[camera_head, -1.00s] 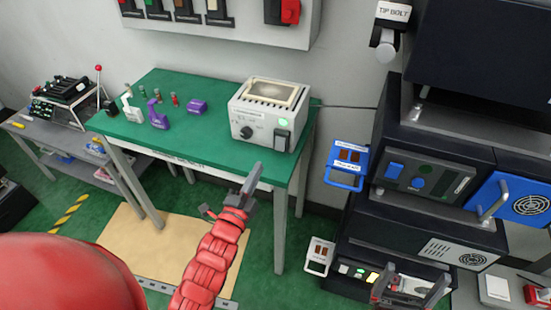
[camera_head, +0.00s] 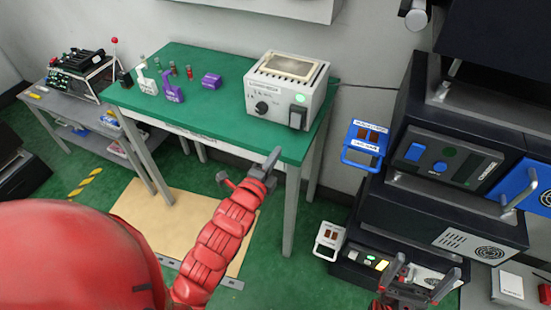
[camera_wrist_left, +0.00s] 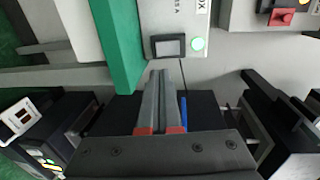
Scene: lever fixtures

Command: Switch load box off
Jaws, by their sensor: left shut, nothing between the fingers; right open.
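The load box (camera_head: 286,88) is a light grey box at the right end of the green table (camera_head: 205,110). Its front has a black knob, a dark rocker switch (camera_head: 298,117) and a lit green lamp (camera_head: 299,98). In the left wrist view the switch (camera_wrist_left: 168,46) and glowing lamp (camera_wrist_left: 198,44) are just beyond my fingertips. My left gripper (camera_head: 274,156) is shut and empty, below and in front of the box, apart from the switch; it also shows in the left wrist view (camera_wrist_left: 161,75). My right gripper (camera_head: 419,281) is open at the lower right.
Purple and white lever fixtures (camera_head: 172,87) stand on the table's left part. A dark equipment rack (camera_head: 425,190) with a blue handled panel (camera_head: 366,143) stands to the right. A grey side table (camera_head: 75,125) is at the left.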

